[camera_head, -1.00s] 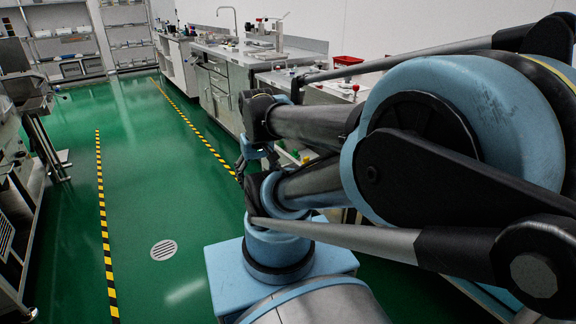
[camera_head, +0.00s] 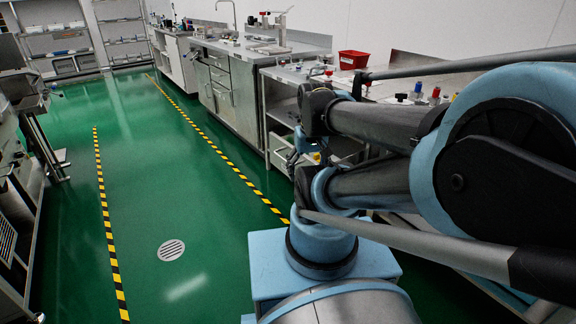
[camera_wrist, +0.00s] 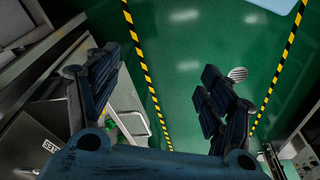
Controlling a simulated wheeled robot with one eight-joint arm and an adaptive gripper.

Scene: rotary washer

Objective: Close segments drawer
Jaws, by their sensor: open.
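My gripper (camera_wrist: 160,78) is open and empty, with its dark blue fingers spread wide over the green floor in the wrist view. A grey drawer front or panel with a white label (camera_wrist: 48,146) lies at the lower left, beside the left finger. Only part of the label's lettering is visible, so I cannot tell which drawer it is. In the head view my gripper (camera_head: 297,152) is small and partly hidden by my arm, in front of the bench's grey drawers (camera_head: 280,143). I cannot tell how far any drawer is pulled out.
The steel bench with a red bin (camera_head: 353,60) and small bottles (camera_head: 419,90) on top runs along the right wall. A grey cabinet (camera_head: 230,92) stands farther back. The green floor left of the yellow-black line (camera_head: 215,150) is clear around the drain (camera_head: 171,250).

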